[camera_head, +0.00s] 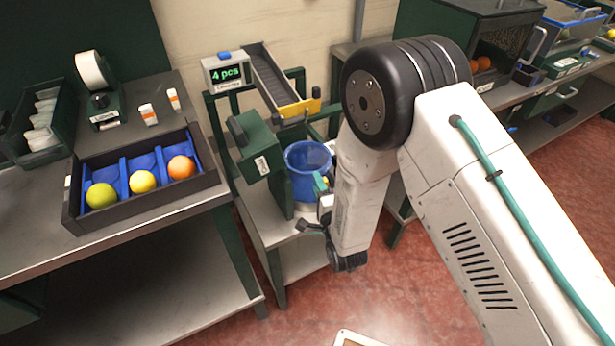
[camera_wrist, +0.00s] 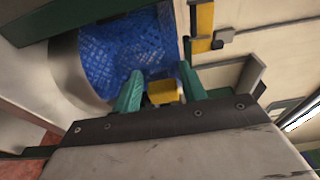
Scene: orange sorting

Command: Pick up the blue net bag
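The blue net bag (camera_head: 308,160) hangs open-topped, like a bucket, in the green stand at the centre of the head view. Its blue mesh (camera_wrist: 120,50) fills the upper left of the wrist view. My gripper (camera_head: 322,184) is at the right side of the bag, low by its rim. In the wrist view my gripper (camera_wrist: 160,72) has its two green fingers apart, with a small yellow block (camera_wrist: 164,92) between them. Narrow gaps seem to show beside the block. Whether the block belongs to the bag is unclear.
A chute (camera_head: 275,80) with a yellow end sits above the bag, beside a display (camera_head: 226,72) reading "4 pcs". A green box (camera_head: 258,150) stands close left of the bag. A black tray (camera_head: 150,208) with blue dividers and three fruits lies on the left bench.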

